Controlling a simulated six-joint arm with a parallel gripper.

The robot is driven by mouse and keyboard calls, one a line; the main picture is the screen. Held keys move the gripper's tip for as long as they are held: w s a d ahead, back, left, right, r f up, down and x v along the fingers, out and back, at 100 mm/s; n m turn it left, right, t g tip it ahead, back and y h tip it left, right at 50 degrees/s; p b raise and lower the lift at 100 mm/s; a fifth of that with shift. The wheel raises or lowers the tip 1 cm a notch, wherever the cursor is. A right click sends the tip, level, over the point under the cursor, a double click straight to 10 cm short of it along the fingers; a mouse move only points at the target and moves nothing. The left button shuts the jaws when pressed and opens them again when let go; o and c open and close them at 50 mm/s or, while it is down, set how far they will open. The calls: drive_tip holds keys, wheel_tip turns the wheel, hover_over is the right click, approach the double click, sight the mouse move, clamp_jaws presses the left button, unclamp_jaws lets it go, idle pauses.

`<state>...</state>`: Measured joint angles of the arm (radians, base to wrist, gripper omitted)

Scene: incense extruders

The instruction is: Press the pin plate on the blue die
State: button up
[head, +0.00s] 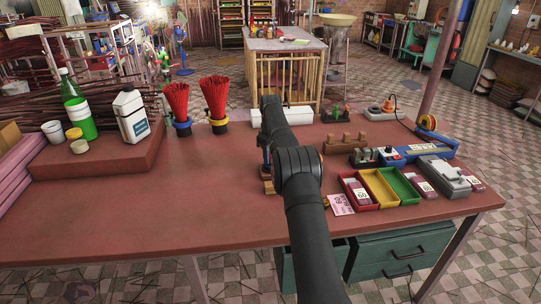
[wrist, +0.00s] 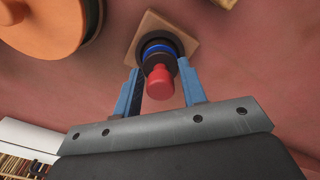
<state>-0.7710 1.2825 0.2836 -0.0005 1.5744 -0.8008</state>
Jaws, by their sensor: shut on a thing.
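In the wrist view, the pin plate (wrist: 158,83) appears as a dark disc with a red knob. My gripper (wrist: 160,70) has its two blue fingers on either side of it, shut on it. The blue die (wrist: 152,48) shows as a blue ring around and beyond the disc, on a square wooden base (wrist: 178,22). The plate is lined up over the die; I cannot tell whether they touch.
A large orange round thing (wrist: 40,25) is close by in the wrist view. In the head view, red, yellow and green trays (head: 380,187) stand right of my arm, with a wooden rack (head: 345,144) behind. Bundles of red sticks (head: 215,97) stand back left. The table's left front is clear.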

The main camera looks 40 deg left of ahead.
drive_tip(key=shift+f, duration=0.6)
idle(1.1)
drive_tip(key=shift+r, duration=3.55)
